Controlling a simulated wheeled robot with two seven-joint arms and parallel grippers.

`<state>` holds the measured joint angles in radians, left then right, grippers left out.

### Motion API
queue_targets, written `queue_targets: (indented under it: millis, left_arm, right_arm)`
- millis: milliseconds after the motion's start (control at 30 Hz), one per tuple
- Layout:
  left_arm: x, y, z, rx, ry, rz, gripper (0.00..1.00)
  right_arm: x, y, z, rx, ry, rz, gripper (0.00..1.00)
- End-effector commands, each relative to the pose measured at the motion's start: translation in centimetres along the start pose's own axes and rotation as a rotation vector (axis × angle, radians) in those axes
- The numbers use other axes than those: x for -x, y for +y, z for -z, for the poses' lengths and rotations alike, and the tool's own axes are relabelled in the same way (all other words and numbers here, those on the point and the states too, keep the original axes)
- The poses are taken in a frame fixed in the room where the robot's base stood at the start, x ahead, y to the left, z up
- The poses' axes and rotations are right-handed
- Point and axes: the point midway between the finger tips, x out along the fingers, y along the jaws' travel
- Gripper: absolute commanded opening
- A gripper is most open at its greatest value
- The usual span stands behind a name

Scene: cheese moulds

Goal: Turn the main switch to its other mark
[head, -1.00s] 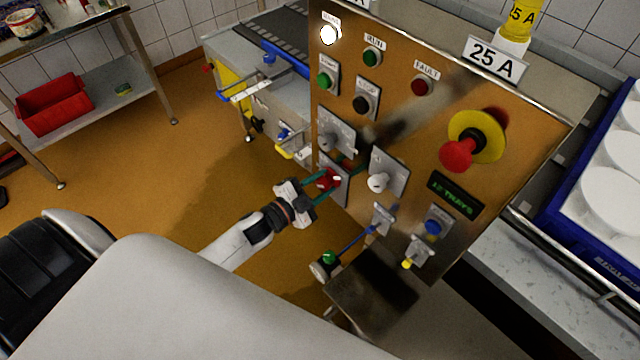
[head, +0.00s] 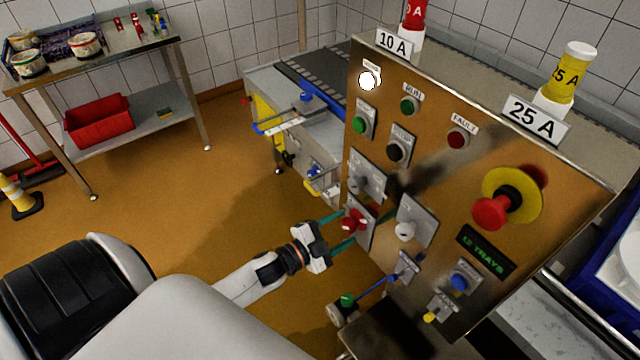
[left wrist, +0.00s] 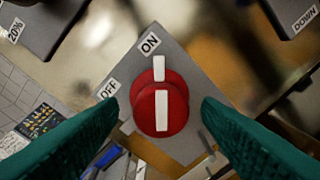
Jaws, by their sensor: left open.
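The main switch is a red round knob (left wrist: 160,106) with a white bar, on a grey plate (left wrist: 183,72) marked ON and OFF. In the left wrist view its bar points up the picture, nearer the ON label (left wrist: 149,43) than the OFF label (left wrist: 108,89). In the head view the red knob (head: 354,221) sits low on the left side of the control panel (head: 420,160). My left gripper (head: 345,230) is open, with teal fingers either side of the knob. In the left wrist view gaps show between the fingers (left wrist: 160,125) and the knob. My right gripper is not in view.
A grey knob (head: 405,231) and another grey switch (head: 368,183) are close by on the panel. A red emergency button (head: 491,212) stands out at right. A shelf table (head: 150,110) with a red bin (head: 99,119) stands back left. Open floor lies left.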

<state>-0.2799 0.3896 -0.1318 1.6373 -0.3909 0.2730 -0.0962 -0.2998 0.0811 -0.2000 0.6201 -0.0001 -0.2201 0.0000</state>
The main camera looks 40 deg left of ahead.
Motion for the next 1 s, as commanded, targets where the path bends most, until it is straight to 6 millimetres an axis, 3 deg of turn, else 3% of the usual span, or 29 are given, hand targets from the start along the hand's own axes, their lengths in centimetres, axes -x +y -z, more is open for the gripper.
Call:
queue_targets:
  millis: [200, 400, 600, 1000]
  left_arm:
    - [4.9, -0.3, 0.2, -0.001, 0.001, 0.003, 0.59]
    - [8.2, -0.1, 0.1, -0.001, -0.001, 0.001, 0.59]
    - [9.4, 0.0, -0.1, -0.003, -0.002, 0.000, 0.59]
    - [9.5, 0.1, -0.1, -0.003, -0.003, 0.000, 0.59]
  right_arm:
    - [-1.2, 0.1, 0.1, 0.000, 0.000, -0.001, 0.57]
    - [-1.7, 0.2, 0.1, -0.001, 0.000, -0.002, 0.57]
    - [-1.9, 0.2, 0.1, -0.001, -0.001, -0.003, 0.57]
    - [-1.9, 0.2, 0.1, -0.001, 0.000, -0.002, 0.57]
